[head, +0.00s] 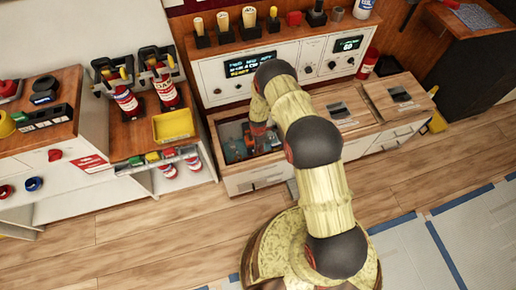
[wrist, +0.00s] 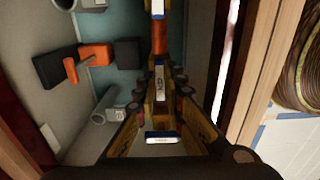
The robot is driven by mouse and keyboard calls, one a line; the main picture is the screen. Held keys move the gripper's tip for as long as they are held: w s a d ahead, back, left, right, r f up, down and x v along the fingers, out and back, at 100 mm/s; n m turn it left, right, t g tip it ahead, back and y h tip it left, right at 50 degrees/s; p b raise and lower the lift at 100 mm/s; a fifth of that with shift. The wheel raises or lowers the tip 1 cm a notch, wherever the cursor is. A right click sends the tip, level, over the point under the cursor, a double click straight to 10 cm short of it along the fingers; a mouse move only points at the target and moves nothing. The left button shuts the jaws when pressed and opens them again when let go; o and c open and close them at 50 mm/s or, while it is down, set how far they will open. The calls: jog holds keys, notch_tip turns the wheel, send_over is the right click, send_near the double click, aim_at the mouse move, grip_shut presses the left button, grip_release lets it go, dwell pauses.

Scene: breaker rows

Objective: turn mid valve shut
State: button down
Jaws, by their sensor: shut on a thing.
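The open bay (head: 235,150) in the low cabinet holds grey pipework and orange-and-black parts; my arm reaches down into it and covers part of it. In the wrist view, my gripper (wrist: 160,82) is shut, with its fingers closed around a narrow orange piece (wrist: 158,32) that looks like a valve handle. Its far part shows beyond the fingertips; the gripped part is hidden between them. Another valve with an orange handle (wrist: 95,55) and black blocks is to the left, apart from the fingers. I cannot tell from the markings which valve is the mid one.
A wooden bay wall (wrist: 262,75) stands close to the right of my fingers. Grey pipe ends (wrist: 108,108) lie to the left. The panel with displays (head: 285,70) rises behind the bay. Closed lids (head: 345,108) lie to its right. The floor in front is clear.

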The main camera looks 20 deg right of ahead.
jog(key=shift+w, duration=0.1)
jog(key=c, duration=1.9)
grip_release()
jog(key=shift+r, duration=0.15)
notch_tip(320, 180, up, 12)
jog(key=shift+f, duration=0.15)
